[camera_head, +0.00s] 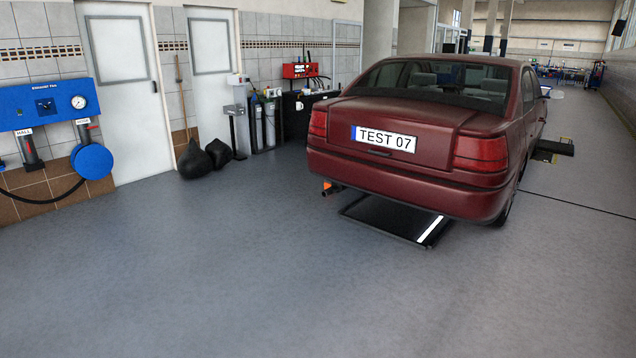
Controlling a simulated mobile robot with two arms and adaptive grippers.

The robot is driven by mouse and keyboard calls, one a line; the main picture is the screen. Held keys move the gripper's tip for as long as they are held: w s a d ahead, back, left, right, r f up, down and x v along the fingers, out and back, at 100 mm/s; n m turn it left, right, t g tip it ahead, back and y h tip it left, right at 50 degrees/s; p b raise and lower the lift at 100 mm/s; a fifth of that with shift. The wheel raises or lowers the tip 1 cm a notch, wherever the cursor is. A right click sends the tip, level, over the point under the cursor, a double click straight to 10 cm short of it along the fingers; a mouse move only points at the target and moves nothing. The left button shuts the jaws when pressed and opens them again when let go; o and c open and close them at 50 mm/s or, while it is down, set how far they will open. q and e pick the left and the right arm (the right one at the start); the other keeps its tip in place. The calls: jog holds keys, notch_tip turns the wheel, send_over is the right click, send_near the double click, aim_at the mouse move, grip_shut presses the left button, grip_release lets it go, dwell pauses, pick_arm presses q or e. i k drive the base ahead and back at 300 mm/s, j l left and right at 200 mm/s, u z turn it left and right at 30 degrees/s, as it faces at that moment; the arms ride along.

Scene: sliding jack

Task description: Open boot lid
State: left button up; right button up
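A dark red car (490,140) stands with its rear toward me, right of the middle in the head view. Its boot lid (400,112) is shut and carries a plate reading TEST 07 (386,138). A small dark recess (378,153) shows just below the plate. Neither my left nor my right gripper shows in this view, so their states cannot be seen.
A dark flat platform (395,220) lies on the floor under the car's rear. Black bags (195,158) and a broom (181,95) stand by the left wall, near a blue wall unit (45,105). The grey floor in front of the car is clear.

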aim_at(417, 132)
jog(key=i, duration=2.4)
